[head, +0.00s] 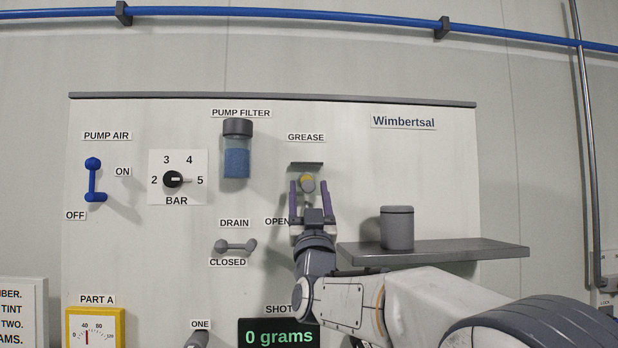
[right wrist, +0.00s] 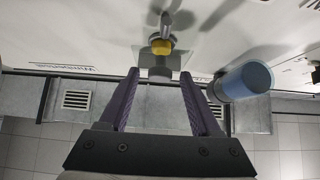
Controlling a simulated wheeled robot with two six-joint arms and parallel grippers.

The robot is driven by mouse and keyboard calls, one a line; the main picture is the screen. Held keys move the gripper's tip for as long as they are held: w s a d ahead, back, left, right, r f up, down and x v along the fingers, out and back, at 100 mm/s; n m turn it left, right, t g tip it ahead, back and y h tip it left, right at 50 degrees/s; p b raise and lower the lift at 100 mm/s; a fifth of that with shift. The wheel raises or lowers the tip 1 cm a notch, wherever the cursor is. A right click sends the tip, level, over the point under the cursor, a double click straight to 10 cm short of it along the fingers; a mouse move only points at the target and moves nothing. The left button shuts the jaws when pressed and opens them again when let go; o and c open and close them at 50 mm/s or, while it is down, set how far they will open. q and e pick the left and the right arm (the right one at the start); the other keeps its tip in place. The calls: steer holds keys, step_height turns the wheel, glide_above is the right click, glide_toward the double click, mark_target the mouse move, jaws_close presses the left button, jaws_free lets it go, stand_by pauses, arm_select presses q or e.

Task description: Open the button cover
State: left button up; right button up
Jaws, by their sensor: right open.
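My left gripper is in neither view.
A dark ledge (head: 305,164) sits just above the fitting. The blue pump filter (head: 236,156) is to the left, the drain lever (head: 235,246) lower left. A shelf (head: 460,252) with a grey canister (head: 397,229) juts out at right. The panel's upper right is mostly clear.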

steer(key=shift+w+r, duration=0.15)
steer(key=shift+w, duration=0.05)
jaws_close()
stand_by(1.4)
